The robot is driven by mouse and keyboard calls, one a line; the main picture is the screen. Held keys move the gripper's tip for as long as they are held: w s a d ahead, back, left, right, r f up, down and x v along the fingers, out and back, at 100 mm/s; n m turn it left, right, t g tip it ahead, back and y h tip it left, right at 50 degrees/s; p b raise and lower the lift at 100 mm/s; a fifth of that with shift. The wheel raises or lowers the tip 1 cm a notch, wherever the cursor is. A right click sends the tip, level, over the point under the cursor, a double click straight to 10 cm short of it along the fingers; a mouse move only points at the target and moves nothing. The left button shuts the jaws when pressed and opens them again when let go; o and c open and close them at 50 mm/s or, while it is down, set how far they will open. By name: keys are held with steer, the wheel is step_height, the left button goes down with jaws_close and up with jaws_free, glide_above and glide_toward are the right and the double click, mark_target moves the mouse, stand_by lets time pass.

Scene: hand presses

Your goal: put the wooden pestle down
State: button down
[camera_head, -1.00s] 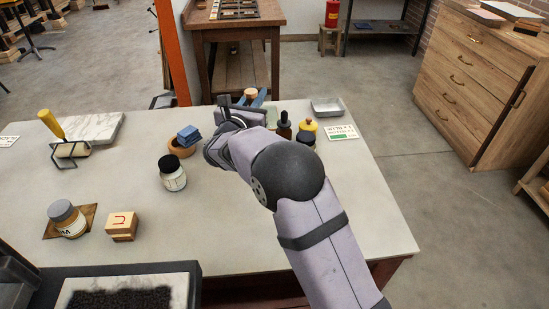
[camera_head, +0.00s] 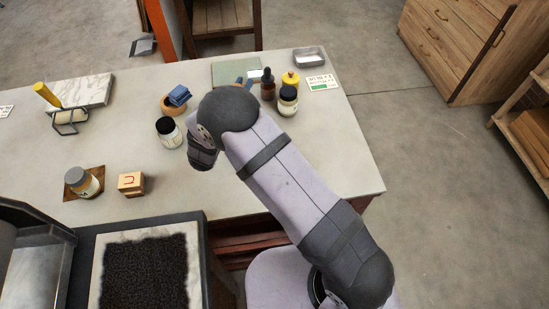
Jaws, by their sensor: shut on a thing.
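My gripper (camera_head: 244,83) is at the back of the table, mostly hidden behind my own arm; only small bluish parts of its fingers show past the arm. The wooden pestle is hidden now; a second ago its rounded wooden top showed between the fingers. The gripper is shut on it. A grey-green mat (camera_head: 226,74) lies flat just behind the gripper. I cannot tell whether the pestle touches the mat or the table.
Right of the gripper stand a dropper bottle (camera_head: 268,85), a black-lidded jar (camera_head: 287,101) and a yellow-topped pot (camera_head: 291,79). Left are a wooden bowl (camera_head: 168,107) with a blue cloth (camera_head: 179,95) and another jar (camera_head: 169,133). The table's (camera_head: 330,150) right front is clear.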

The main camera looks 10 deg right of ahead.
steer(key=s+d+r+y+p, duration=0.1)
steer(key=s+d+r+p, duration=0.15)
steer(key=s+p, duration=0.4)
steer(key=s+d+r+n+p, duration=0.1)
steer(key=s+d+r+p, duration=0.1)
steer(key=s+r+p, duration=0.35)
steer(key=s+d+r+y+p, duration=0.1)
steer(key=s+d+r+p, duration=0.1)
steer(key=s+p, duration=0.5)
steer(key=shift+t+h, duration=0.3)
steer(key=shift+t, duration=0.1)
steer(key=shift+s+d+f+b, duration=0.15)
steer(key=shift+f+b, duration=0.1)
steer(key=shift+f, duration=0.75)
steer(key=shift+s+f+b, duration=0.2)
steer(key=shift+f+b, duration=0.05)
steer(key=shift+f, duration=0.7)
steer(key=shift+s+d+f+b, duration=0.15)
steer(key=shift+f+b, duration=0.1)
steer(key=shift+f, duration=0.75)
step_height(320, 180, down, 10)
steer(key=b, duration=0.8)
steer(key=shift+a, duration=0.15)
steer(key=shift+f, duration=0.1)
steer(key=c, duration=1.7)
jaws_free()
steer(key=shift+o, duration=0.2)
